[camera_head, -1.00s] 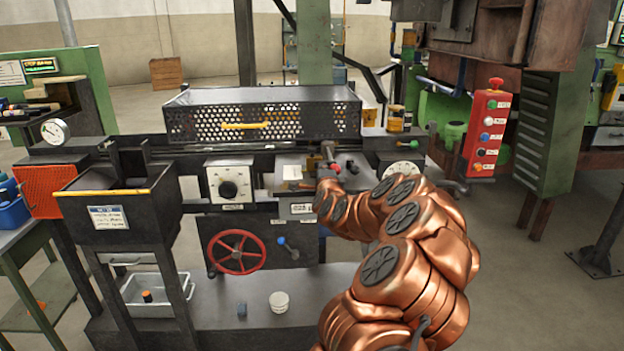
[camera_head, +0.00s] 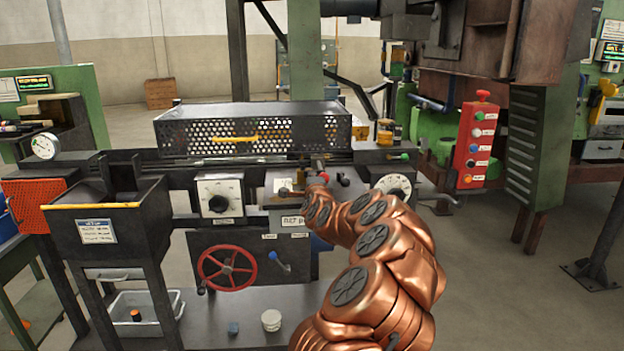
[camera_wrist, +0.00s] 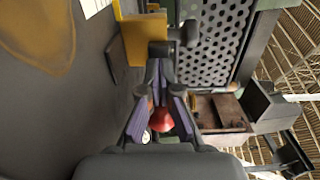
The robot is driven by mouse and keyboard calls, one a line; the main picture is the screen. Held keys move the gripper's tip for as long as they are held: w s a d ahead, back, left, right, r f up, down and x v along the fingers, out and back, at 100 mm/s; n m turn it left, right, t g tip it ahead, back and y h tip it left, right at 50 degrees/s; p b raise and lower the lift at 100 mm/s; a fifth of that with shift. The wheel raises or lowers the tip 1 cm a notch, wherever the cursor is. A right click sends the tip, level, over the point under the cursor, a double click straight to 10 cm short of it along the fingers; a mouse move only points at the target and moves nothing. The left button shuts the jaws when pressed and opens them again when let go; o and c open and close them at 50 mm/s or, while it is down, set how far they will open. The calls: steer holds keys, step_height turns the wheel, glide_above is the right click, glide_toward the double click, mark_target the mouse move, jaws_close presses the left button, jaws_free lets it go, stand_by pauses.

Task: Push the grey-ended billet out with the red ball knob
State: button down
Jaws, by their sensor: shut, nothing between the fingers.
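The red ball knob (camera_head: 323,177) shows in the head view just beyond the end of my copper arm, in front of the machine's middle. In the wrist view a red ball (camera_wrist: 164,121) shows through the gap between the finger linkages of my gripper (camera_wrist: 159,68). The gripper is shut with its tips together and nothing held. I cannot tell whether it touches the knob. In the head view the arm end hides most of the gripper. I cannot make out the grey-ended billet; the perforated cover (camera_head: 255,142) may hide it.
A dial (camera_head: 219,195) and a red handwheel (camera_head: 228,268) are on the machine front. A dark hopper (camera_head: 112,225) stands left, a red button box (camera_head: 476,140) right. In the wrist view a yellow block (camera_wrist: 143,40) lies near the fingertips.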

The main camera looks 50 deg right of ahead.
steer(key=shift+s+r, duration=0.15)
steer(key=shift+s+a, duration=0.1)
steer(key=shift+s, duration=0.15)
steer(key=b+v, duration=0.3)
steer(key=v, duration=1)
steer(key=shift+a, duration=0.3)
steer(key=shift+w, duration=0.1)
